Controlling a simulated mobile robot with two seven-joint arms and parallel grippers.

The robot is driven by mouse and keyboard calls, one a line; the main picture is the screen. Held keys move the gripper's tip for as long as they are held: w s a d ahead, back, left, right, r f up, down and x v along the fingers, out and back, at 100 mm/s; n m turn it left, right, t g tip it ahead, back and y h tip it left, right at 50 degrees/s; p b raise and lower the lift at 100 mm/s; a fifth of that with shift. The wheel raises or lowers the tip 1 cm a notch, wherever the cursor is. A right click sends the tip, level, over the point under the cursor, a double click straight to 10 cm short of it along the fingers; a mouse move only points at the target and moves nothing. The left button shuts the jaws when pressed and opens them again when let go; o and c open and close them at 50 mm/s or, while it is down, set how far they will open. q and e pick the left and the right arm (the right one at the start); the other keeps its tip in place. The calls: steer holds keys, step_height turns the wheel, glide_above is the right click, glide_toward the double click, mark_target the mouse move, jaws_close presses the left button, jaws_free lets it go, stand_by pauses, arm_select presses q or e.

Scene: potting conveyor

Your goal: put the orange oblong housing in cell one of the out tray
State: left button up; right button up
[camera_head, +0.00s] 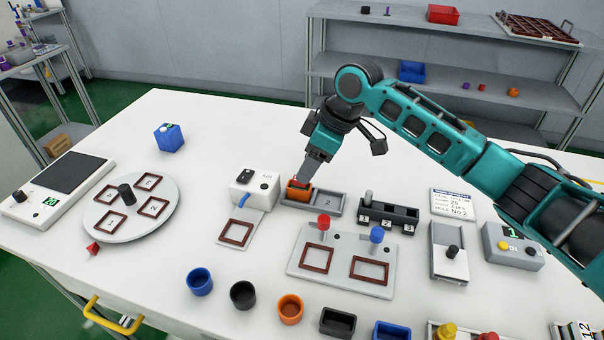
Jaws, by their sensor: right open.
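The orange oblong housing (298,196) sits at the left end of a grey two-cell tray (327,211), in the cell beside the one marked 2. Something small and red shows at its top. My right gripper (301,182) points down right at the housing, its fingers at the housing's upper edge. It is open; the fingers overlap in this view, and whether they touch the housing cannot be told. The left cell's number is hidden. I cannot read any label naming the out tray. My left gripper is not in view.
A white box with a blue strip (254,184) stands close left of the tray. A dark rack (388,216) marked 1, 2, 3 is close right. A two-frame fixture (342,263) with red and blue knobs lies in front. Several round and oblong cups, including an orange one (290,309), line the front.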

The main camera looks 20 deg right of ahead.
steer(key=v, duration=0.5)
steer(key=shift+s+d+r, duration=0.1)
steer(key=shift+d+r, duration=0.1)
steer(key=shift+r, duration=0.2)
steer(key=shift+s, duration=0.1)
